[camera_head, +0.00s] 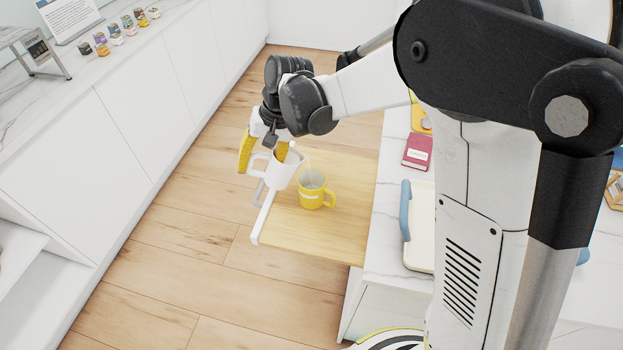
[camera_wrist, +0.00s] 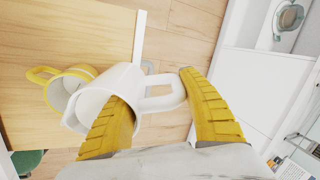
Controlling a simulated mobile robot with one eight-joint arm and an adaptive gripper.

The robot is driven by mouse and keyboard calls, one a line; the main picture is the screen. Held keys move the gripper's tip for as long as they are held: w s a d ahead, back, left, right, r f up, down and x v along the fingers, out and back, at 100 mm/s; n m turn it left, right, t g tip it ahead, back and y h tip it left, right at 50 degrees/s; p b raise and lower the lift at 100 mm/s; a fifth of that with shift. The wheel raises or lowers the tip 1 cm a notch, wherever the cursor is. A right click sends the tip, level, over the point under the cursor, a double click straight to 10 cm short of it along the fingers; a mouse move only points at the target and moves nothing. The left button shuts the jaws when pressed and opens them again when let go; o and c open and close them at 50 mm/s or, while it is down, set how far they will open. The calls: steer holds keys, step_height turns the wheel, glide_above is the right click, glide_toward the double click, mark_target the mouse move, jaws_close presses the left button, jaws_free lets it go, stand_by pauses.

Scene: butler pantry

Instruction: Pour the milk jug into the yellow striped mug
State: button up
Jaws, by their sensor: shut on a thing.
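The white milk jug (camera_head: 283,174) is held just left of the yellow striped mug (camera_head: 313,193), its rim close to the mug. The mug stands upright on a wooden board, handle to the right. My gripper (camera_head: 262,166) has yellow ridged fingers and is shut on the jug. In the wrist view, one finger of my gripper (camera_wrist: 154,87) reaches into the jug's mouth and the other lies beyond its handle. There the jug (camera_wrist: 95,98) partly covers the mug (camera_wrist: 54,90). Whether any milk is flowing cannot be told.
The wooden board (camera_head: 315,235) has a white front edge (camera_head: 263,217) and juts from the right counter. A red book (camera_head: 417,152) and a tray with a blue handle (camera_head: 420,228) lie on that counter. Small jars (camera_head: 102,44) stand on the left counter.

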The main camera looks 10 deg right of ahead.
mark_target(260, 176)
steer(key=shift+f+b, duration=1.25)
steer(key=shift+f, duration=0.45)
steer(key=shift+r+y+b, duration=0.7)
steer(key=shift+r+y, duration=0.45)
steer(key=shift+y, duration=0.45)
steer(key=shift+d+r+y+b, duration=0.35)
steer(key=shift+r+y+b, duration=0.4)
steer(key=shift+y, duration=0.2)
steer(key=shift+d+r+y+b, duration=0.3)
steer(key=shift+r+y+b, duration=0.4)
steer(key=shift+y, duration=0.25)
stand_by(2.8)
